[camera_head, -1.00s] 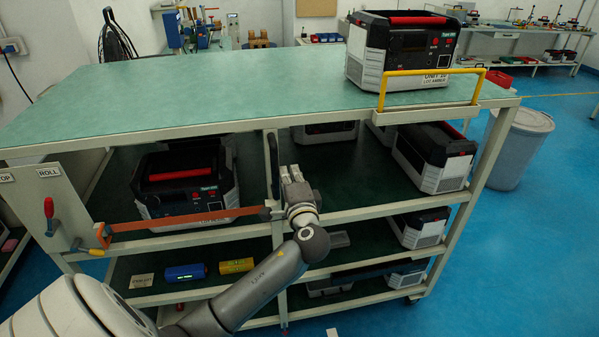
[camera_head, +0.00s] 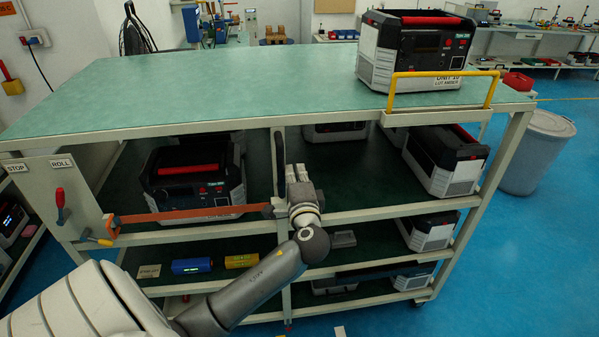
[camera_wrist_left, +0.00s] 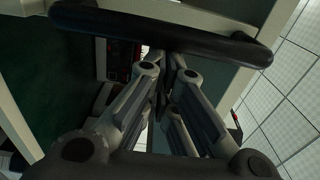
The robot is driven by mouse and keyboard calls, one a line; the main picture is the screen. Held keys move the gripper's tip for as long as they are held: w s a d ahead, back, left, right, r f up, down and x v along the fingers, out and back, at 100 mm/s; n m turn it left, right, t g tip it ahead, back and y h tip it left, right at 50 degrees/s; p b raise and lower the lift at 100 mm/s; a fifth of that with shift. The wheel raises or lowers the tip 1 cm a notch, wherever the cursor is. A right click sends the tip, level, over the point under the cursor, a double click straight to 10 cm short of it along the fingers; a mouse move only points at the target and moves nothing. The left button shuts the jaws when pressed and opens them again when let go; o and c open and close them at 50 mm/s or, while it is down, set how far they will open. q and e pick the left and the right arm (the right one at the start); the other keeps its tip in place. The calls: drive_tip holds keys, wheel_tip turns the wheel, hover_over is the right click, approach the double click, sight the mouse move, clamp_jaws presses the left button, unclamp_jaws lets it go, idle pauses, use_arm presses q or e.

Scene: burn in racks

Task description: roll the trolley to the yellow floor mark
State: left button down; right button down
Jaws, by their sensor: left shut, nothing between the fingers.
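The trolley (camera_head: 220,90) is a large grey-white frame with a green top and lower shelves. It fills the middle of the head view. A black upright handle (camera_head: 280,160) is fixed to its middle post; it crosses the top of the left wrist view as a black bar (camera_wrist_left: 160,35). My left gripper (camera_head: 293,172) is at this handle, its fingers (camera_wrist_left: 165,60) together and empty. I cannot tell whether they touch the bar. A panel at the trolley's left end carries STOP and ROLL labels (camera_head: 62,162) and a red-handled lever (camera_head: 60,205). I cannot identify the yellow floor mark.
A black-and-white unit (camera_head: 412,50) stands on the top behind a yellow rail (camera_head: 445,75). A grey bin (camera_head: 537,150) stands to the right. Blue floor is open at the lower right.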

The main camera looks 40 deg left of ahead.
sight(282, 174)
use_arm(q)
drive_tip(key=shift+s+a, duration=1.1)
drive_tip(key=shift+s, duration=0.15)
drive_tip(key=w+d, duration=0.2)
drive_tip(key=w, duration=0.1)
drive_tip(key=shift+w+d, duration=0.1)
drive_tip(key=shift+d, duration=0.3)
drive_tip(key=v, duration=1)
drive_tip(key=shift+p, duration=0.35)
idle(0.7)
